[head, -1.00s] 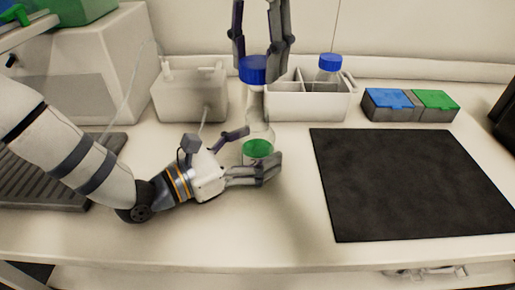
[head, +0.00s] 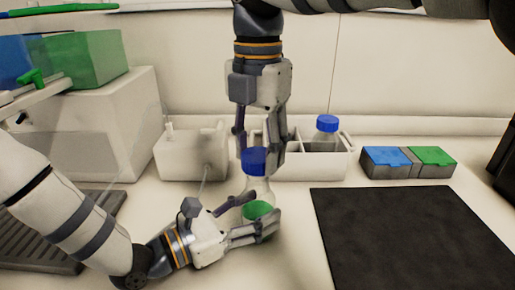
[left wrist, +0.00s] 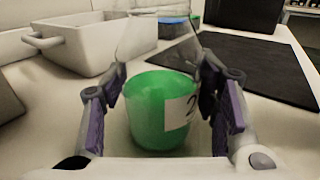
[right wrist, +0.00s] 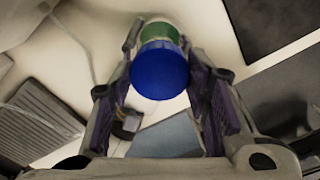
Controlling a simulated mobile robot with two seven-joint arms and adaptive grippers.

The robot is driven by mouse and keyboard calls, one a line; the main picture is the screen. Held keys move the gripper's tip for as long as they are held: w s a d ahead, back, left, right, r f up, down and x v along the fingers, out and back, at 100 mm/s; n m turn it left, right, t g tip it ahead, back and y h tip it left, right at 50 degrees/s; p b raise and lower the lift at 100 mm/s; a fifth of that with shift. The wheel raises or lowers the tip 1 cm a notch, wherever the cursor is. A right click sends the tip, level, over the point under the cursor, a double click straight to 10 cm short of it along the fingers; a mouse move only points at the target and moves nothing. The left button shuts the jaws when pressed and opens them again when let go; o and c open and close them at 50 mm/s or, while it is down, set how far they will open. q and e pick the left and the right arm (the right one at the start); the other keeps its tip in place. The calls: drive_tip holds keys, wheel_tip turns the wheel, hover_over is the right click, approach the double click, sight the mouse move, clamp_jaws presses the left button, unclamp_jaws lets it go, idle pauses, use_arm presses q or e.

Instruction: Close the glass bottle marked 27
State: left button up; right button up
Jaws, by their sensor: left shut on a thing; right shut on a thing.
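The clear glass bottle (head: 260,188) holds green liquid and stands upright on the bench. In the left wrist view the bottle (left wrist: 150,108) shows a white label with part of a "2". My left gripper (head: 259,212) is shut around its lower body from the left. My right gripper (head: 260,158) points straight down and is shut on a blue cap (head: 254,161). The cap is over the bottle's neck, seemingly at its top; whether it is seated cannot be told. In the right wrist view the cap (right wrist: 160,70) covers the bottle's mouth.
Behind is a white divided bin (head: 310,167) holding another blue-capped bottle (head: 326,132). A white box-like holder (head: 191,155) stands to its left. Blue and green lidded boxes (head: 408,162) are at back right. A dark mat (head: 415,235) lies clear at the right.

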drive_tip(key=shift+f, duration=0.25)
idle(0.3)
drive_tip(key=shift+f, duration=0.8)
drive_tip(key=shift+f, duration=0.55)
use_arm(q)
clamp_jaws()
